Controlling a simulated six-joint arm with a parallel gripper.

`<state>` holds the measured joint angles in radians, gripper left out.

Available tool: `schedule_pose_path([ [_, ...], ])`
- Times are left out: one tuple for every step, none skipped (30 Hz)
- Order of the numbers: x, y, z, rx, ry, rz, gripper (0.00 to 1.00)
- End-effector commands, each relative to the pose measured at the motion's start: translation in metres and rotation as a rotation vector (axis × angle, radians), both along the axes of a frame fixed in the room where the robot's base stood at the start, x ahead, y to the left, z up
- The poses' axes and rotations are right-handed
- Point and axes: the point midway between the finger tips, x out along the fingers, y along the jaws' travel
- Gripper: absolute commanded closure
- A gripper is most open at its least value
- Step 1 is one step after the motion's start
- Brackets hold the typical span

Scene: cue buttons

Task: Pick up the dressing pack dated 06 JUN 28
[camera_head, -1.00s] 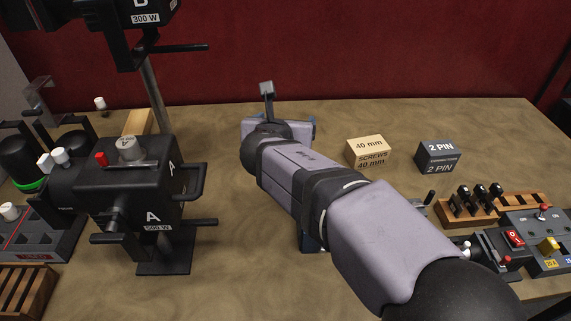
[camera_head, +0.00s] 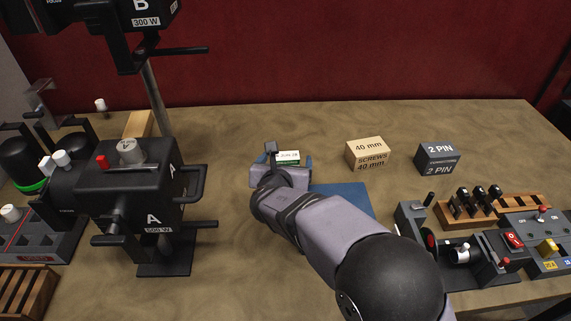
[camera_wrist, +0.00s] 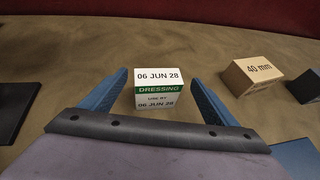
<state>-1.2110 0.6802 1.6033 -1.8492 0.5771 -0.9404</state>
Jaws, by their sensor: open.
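The dressing pack (camera_wrist: 158,89) is a white box with a green band, and it reads 06 JUN 28 in the wrist view. It stands on the table and also shows in the head view (camera_head: 288,157), partly hidden by my gripper. My gripper (camera_wrist: 158,92) is open, with one blue finger to the left of the pack and the other to its right. A gap shows between the pack and each finger. In the head view my gripper (camera_head: 282,163) is at the middle of the table.
A 40 mm screws box (camera_head: 367,154) and a dark 2 PIN box (camera_head: 437,158) stand to the right. A blue mat (camera_head: 345,196) lies partly under my arm. A black lamp marked A (camera_head: 145,190) stands at left. Switch gear (camera_head: 500,250) fills the right front.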

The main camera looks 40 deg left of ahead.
Motion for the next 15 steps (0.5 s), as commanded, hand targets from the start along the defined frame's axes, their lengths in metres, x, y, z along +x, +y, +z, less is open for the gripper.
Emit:
schedule_pose_path([
  [0.003, 0.002, -0.001, -0.002, 0.000, 0.000, 0.18],
  [0.004, 0.002, -0.002, -0.002, 0.000, 0.000, 0.18],
  [0.005, 0.003, -0.002, 0.000, 0.000, 0.000, 0.18],
  [0.006, 0.004, -0.002, 0.000, 0.000, 0.000, 0.18],
  [0.006, 0.004, -0.002, 0.000, 0.000, 0.000, 0.18],
  [0.006, 0.004, -0.002, 0.000, 0.000, 0.001, 0.18],
  [0.006, 0.004, -0.002, 0.000, 0.000, 0.001, 0.18],
  [0.006, 0.004, -0.003, 0.000, 0.000, 0.000, 0.18],
  [0.008, 0.005, -0.003, -0.001, 0.001, 0.000, 0.18],
  [0.009, 0.006, -0.003, -0.001, 0.001, 0.000, 0.18],
  [0.010, 0.007, -0.004, -0.001, 0.001, -0.001, 0.18],
  [0.013, 0.009, -0.004, -0.001, 0.001, -0.001, 0.18],
  [0.015, 0.010, -0.004, -0.001, 0.001, -0.001, 0.18],
  [0.017, 0.012, -0.005, -0.001, 0.001, -0.001, 0.18],
  [0.021, 0.015, -0.006, -0.001, 0.001, -0.001, 0.18],
])
